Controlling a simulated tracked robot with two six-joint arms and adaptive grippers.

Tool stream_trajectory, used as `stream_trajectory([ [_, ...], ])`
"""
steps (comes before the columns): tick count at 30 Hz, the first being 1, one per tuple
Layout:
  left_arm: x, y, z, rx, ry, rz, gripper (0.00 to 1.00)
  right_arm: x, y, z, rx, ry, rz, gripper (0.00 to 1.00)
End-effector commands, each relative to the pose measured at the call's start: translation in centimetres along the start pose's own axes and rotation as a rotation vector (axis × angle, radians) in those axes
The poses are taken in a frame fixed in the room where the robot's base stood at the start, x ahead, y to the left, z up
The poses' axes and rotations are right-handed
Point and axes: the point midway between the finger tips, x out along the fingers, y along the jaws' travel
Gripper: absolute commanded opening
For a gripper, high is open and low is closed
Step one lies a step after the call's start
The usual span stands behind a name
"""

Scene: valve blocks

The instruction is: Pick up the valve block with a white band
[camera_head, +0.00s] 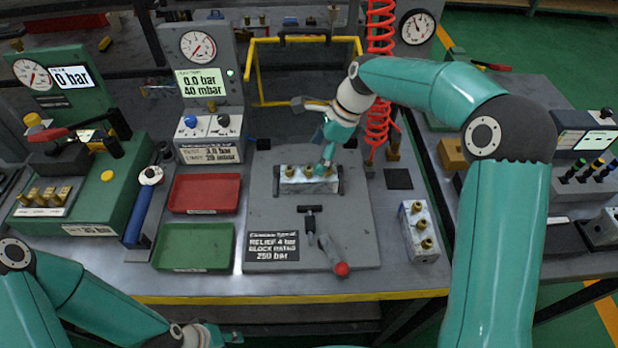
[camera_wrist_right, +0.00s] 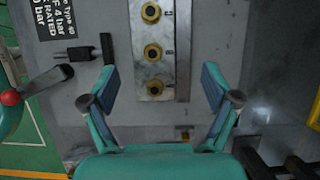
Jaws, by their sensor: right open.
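A grey valve block (camera_head: 298,187) with three brass ports sits in a dark holder on the grey plate at the middle of the bench. It also shows in the right wrist view (camera_wrist_right: 153,70). A second pale valve block (camera_head: 420,246) with three brass ports stands on the bench to the right. I cannot clearly make out a white band on either. My right gripper (camera_head: 323,152) is over the block in the holder, partly covering its right end. In the wrist view its fingers are apart with the block's lower end between them. My left gripper (camera_head: 222,337) is low at the bottom edge; its fingers are unclear.
A lever with a red knob (camera_head: 341,269) and a T-handle (camera_head: 308,217) lie in front of the holder. Red (camera_head: 205,208) and green (camera_head: 194,265) trays are to the left. A red coiled hose (camera_head: 379,100) hangs behind, right of my right gripper.

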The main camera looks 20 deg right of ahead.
Motion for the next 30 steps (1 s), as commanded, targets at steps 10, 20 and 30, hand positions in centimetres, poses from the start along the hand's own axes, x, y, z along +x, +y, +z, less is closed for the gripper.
stream_trajectory([
  [10, -0.5, 0.2, 0.0, 0.000, 0.000, 0.000, 0.39, 3.1, 0.8, 0.2, -0.002, 0.001, 0.005, 0.88],
  [20, -0.7, 0.2, 0.0, 0.000, 0.000, 0.000, 0.39, 5.7, 0.8, 0.2, -0.002, 0.000, 0.001, 0.88],
  [30, -0.7, 0.2, 0.0, 0.000, 0.000, 0.000, 0.39, 5.7, 0.8, 0.2, -0.002, 0.000, 0.000, 0.53],
])
